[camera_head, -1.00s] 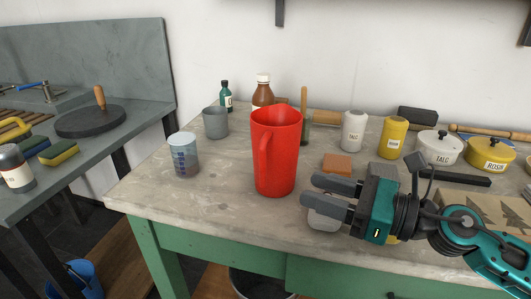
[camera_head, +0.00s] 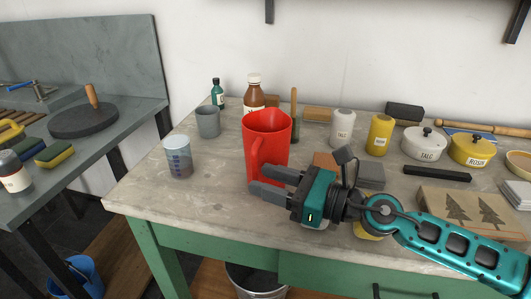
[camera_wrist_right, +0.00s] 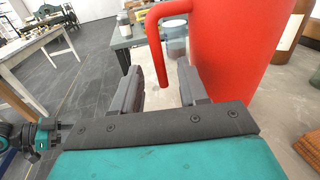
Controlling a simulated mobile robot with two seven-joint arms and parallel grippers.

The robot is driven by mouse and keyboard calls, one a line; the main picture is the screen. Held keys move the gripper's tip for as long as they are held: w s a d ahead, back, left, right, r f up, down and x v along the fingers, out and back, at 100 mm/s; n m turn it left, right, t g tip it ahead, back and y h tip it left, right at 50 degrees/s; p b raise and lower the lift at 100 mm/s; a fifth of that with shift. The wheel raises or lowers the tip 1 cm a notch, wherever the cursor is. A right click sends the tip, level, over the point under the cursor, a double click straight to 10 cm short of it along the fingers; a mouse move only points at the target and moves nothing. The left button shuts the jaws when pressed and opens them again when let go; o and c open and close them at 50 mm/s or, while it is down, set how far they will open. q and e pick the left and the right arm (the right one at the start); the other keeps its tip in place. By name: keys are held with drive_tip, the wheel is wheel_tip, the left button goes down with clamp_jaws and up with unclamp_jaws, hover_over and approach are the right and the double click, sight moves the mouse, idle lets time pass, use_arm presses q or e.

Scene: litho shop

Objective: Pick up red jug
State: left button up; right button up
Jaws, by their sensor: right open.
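The red jug (camera_head: 268,128) stands upright on the worktable, its handle (camera_head: 256,158) facing the front-left. My right gripper (camera_head: 258,180) is open and low in front of the jug, its fingers pointing left near the handle. In the right wrist view the red jug (camera_wrist_right: 243,45) fills the upper right. Its handle (camera_wrist_right: 158,50) hangs down between the two open fingers (camera_wrist_right: 160,90), with its lower end near the fingertips' level. I cannot tell whether a finger touches the handle. My left gripper is not in view.
A measuring beaker (camera_head: 178,158) and a grey cup (camera_head: 207,121) stand left of the jug. A brown bottle (camera_head: 254,92) is behind it. A terracotta block (camera_head: 325,161), a white talc bottle (camera_head: 342,128) and a yellow can (camera_head: 380,135) are to the right. The table's front-left is clear.

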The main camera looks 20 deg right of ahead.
drive_tip(key=p+x, duration=0.2)
drive_tip(key=x, duration=0.3)
drive_tip(key=shift+r+p, duration=0.1)
drive_tip(key=shift+p, duration=0.25)
drive_tip(key=shift+c, duration=0.2)
clamp_jaws()
idle(0.8)
drive_tip(key=shift+r, duration=0.1)
